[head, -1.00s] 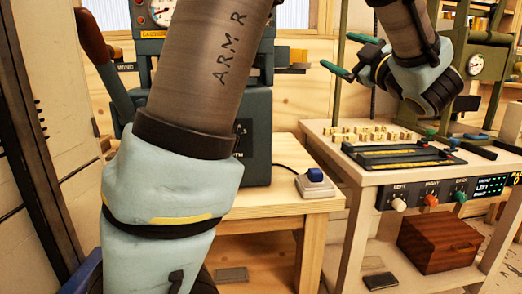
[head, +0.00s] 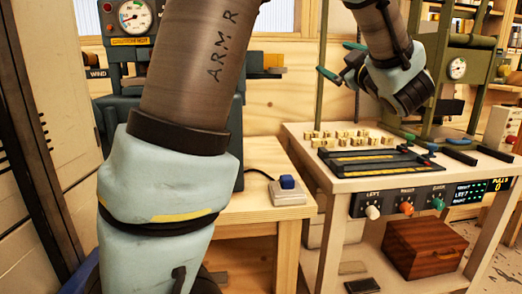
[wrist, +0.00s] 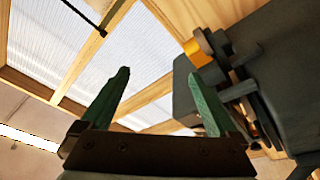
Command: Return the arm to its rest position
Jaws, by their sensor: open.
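My gripper (head: 331,56) has two green fingers and is at the upper centre right of the head view, above the back of the right-hand bench. It is open and empty. In the wrist view the fingers (wrist: 159,73) stand apart with nothing between them, pointing up at a window. My arm, marked ARM R (head: 195,70), runs down through the left of the head view. Its forearm (head: 400,80) comes back in from the top right and ends at the gripper.
A dark winding machine (head: 112,110) stands behind my arm, also at right in the wrist view (wrist: 265,80). A blue button (head: 288,182) sits on the left bench. The right bench (head: 340,180) bears small blocks (head: 350,138) and dark rails. A wooden box (head: 425,248) is below.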

